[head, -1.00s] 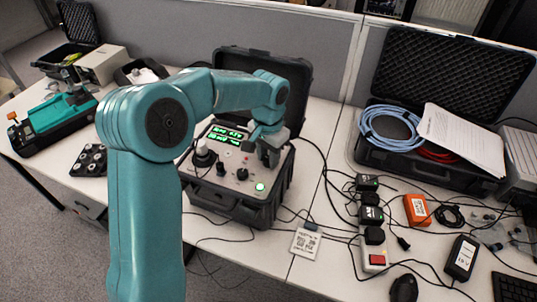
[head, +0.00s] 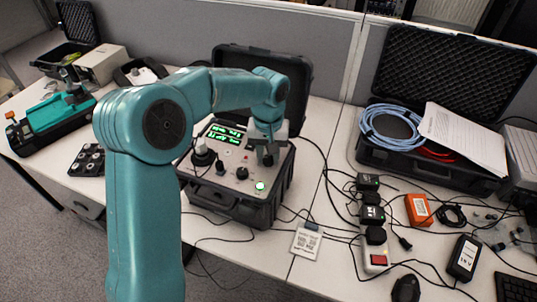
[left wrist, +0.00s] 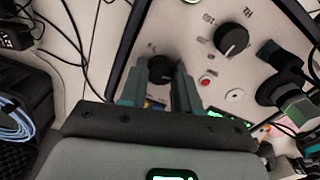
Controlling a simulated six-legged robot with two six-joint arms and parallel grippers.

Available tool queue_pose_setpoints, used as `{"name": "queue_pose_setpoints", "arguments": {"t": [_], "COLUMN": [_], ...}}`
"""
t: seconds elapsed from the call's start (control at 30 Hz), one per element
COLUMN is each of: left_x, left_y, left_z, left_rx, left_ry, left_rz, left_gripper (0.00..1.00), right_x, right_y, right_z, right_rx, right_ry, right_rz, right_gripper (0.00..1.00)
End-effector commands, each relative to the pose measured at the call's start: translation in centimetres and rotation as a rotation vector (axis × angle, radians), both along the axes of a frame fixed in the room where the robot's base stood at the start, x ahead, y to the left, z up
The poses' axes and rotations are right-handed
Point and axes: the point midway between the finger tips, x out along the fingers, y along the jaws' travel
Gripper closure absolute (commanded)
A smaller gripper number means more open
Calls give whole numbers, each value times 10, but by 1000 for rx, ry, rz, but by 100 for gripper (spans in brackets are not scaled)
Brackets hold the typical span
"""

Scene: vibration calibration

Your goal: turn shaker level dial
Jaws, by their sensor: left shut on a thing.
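The shaker (head: 225,205) is a black open case with a grey panel and green displays, standing on the white table. My left gripper (head: 267,158) reaches down to the right part of its panel. In the left wrist view, my left gripper's fingers (left wrist: 158,88) are on either side of a black dial (left wrist: 160,68) and shut on it. The dial's label is too small to read. A second black dial (left wrist: 232,40) is free beside it, also showing in the head view (head: 242,173). My right gripper is not in view.
To the right are a power strip (head: 375,250), an orange box (head: 418,209), loose cables and an open case with a blue cable coil (head: 392,128). A teal device (head: 55,120) stands at far left.

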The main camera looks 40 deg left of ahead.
Motion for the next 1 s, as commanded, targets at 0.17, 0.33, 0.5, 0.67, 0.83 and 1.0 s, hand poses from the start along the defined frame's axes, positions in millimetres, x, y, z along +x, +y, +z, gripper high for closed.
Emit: {"name": "queue_pose_setpoints", "arguments": {"t": [0.17,0.33,0.5,0.67,0.83,1.0], "left_x": [1,1,1,1,1,2], "left_y": [0,0,0,1,0,1], "left_z": [2,3,3,3,4,4], "left_rx": [1,1,1,1,1,0], "left_ry": [-7,-8,-8,-8,-8,-10], "left_rz": [162,300,408,479,523,540], "left_gripper": [99,99,99,99,99,99], "right_x": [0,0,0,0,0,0], "right_y": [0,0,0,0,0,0], "right_z": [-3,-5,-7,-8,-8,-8], "right_rx": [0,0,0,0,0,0], "right_ry": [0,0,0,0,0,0], "right_rz": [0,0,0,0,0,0], "right_gripper": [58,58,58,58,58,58]}}
